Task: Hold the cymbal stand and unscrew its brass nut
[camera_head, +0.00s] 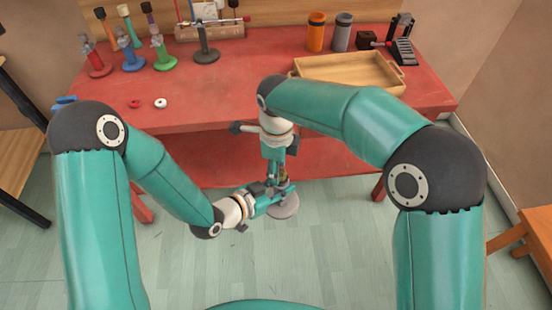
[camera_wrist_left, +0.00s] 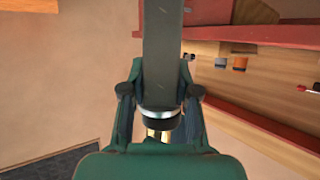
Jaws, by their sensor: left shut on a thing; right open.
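The cymbal stand shows its round grey base (camera_head: 285,207) in the head view, held in front of the table. My left gripper (camera_head: 276,193) is shut on the stand just above that base. A brass-coloured part (camera_head: 284,174), seemingly the nut, shows small above my left gripper. My right gripper (camera_head: 279,166) is open and comes down from above, close to the brass part; whether they touch is unclear. In the left wrist view, a dark bar with a pale ring (camera_wrist_left: 161,113) and a brass bit (camera_wrist_left: 158,134) shows between my left fingers. Much of the stand is hidden.
The red table (camera_head: 215,95) lies behind both grippers. A red stand (camera_head: 98,65), a blue stand (camera_head: 132,57), a green stand (camera_head: 163,57) and a dark stand (camera_head: 206,52) are on it. A wooden tray (camera_head: 350,70) lies at right, beside an orange cup (camera_head: 316,32) and a grey cup (camera_head: 340,34).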

